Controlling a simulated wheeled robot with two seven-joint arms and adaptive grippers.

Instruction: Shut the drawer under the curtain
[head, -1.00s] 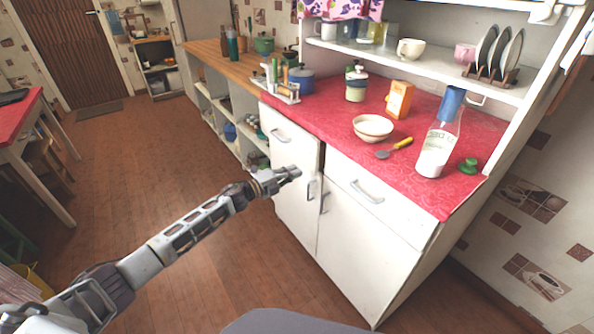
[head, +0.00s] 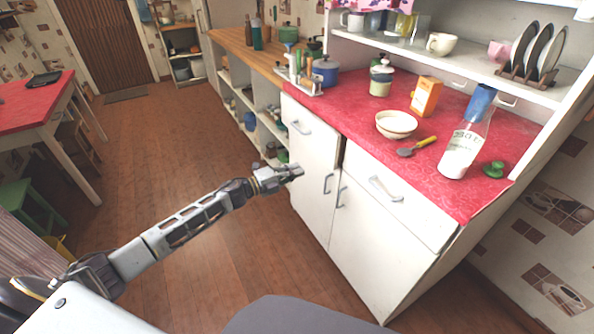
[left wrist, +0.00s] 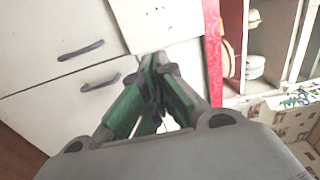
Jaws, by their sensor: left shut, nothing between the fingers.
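The patterned pink-purple curtain (head: 358,5) shows at the top of the head view, above the left part of the cupboard. The white left drawer (head: 318,143) is below the red counter on that side, with a metal handle (head: 300,128). My left gripper (head: 299,171) is shut and empty, in front of the left door, below that drawer. In the left wrist view its green fingers (left wrist: 158,95) meet before the white fronts. My right gripper is out of view.
The right drawer (head: 400,205) and the doors (head: 375,260) below have handles. A bowl (head: 397,124), spoon (head: 418,146), orange box (head: 425,97) and bottle (head: 467,135) stand on the red counter (head: 440,185).

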